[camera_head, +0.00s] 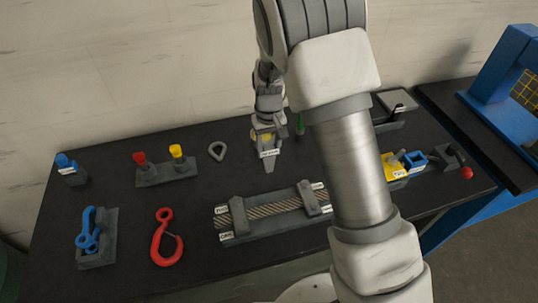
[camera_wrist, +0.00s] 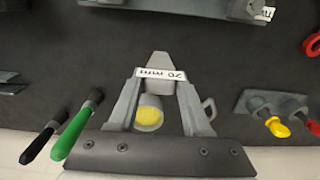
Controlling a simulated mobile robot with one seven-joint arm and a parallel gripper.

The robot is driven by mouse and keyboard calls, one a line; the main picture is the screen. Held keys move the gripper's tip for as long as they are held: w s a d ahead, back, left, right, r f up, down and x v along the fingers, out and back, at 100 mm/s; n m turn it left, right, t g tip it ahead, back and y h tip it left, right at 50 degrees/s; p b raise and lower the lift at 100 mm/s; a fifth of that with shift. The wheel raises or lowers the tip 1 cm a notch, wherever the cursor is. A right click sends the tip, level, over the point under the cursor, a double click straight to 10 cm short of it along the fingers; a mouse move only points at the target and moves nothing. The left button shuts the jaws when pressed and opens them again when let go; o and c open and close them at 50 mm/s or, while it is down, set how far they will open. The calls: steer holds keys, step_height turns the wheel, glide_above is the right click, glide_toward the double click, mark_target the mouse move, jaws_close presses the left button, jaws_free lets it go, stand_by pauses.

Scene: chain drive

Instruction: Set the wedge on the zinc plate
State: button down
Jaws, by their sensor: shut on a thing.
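My gripper (camera_wrist: 158,100) is shut on a grey tapered piece, which I take to be the wedge (camera_wrist: 158,60). It carries a white label reading "20 mm" and narrows away from the fingers. A round yellow-ended part (camera_wrist: 149,117) shows between the fingers. In the head view my gripper (camera_head: 266,140) points down over the back middle of the table, with the wedge (camera_head: 268,163) below it. I cannot tell whether the wedge touches the table. No plate is readably marked zinc; a light grey plate (camera_head: 397,99) at the back right may be it, partly behind my arm.
A rope fixture (camera_head: 245,227) lies in front, with a red hook (camera_head: 162,243) to its left. A stand with red and yellow knobs (camera_head: 167,174) and a grey ring (camera_head: 217,150) are left of my gripper. A green-handled tool (camera_wrist: 70,131) is close by.

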mark_target(269, 154)
steer(key=shift+f, duration=1.75)
steer(key=shift+f, duration=0.1)
steer(key=c, duration=0.8)
jaws_free()
steer(key=shift+f, duration=0.15)
steer(key=o, duration=0.5)
steer(key=shift+c, duration=0.2)
steer(key=shift+r, duration=0.2)
